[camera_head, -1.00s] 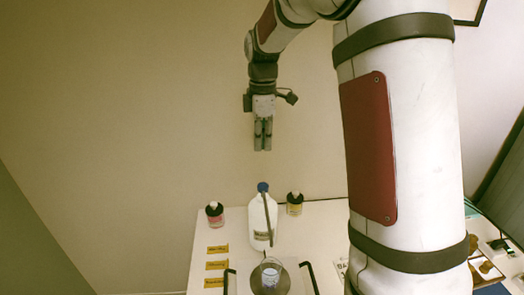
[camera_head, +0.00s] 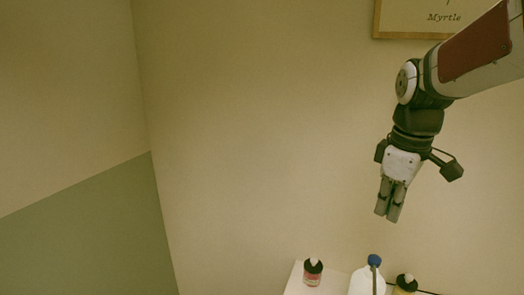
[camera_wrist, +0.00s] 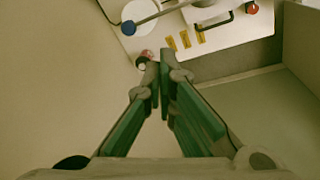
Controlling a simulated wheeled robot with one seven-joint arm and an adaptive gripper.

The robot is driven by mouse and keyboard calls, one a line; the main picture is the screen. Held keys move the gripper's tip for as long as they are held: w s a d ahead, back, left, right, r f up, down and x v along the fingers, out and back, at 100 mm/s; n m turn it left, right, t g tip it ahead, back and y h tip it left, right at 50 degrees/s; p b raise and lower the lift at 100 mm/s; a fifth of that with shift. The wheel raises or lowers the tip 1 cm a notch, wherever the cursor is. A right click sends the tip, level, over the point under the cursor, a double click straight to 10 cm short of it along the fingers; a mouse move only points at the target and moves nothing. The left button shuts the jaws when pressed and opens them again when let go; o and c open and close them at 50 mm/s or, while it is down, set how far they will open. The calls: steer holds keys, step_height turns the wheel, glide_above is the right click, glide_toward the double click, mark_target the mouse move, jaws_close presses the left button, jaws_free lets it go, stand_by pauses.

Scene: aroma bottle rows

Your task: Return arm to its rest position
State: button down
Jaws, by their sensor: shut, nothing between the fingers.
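My gripper (camera_head: 389,212) hangs in the air at the right of the head view, pointing down, above the back of the table. Its fingers are together and empty. In the wrist view my gripper (camera_wrist: 160,55) also shows its fingertips closed, with the table beyond them. My arm reaches in from the upper right of the head view.
Orange labels (camera_wrist: 186,39) and a black handle (camera_wrist: 216,24) show in the wrist view. A framed sign (camera_head: 440,17) hangs on the wall.

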steer(key=s+a+m+t, duration=0.1)
steer(key=s+a+m, duration=0.2)
steer(key=s, duration=0.6)
steer(key=s+a+m+t, duration=0.2)
steer(key=s+m, duration=0.3)
steer(key=s, duration=0.4)
steer(key=shift+s+a+r+m, duration=0.15)
steer(key=shift+a+r+m, duration=0.05)
steer(key=shift+a+m, duration=0.25)
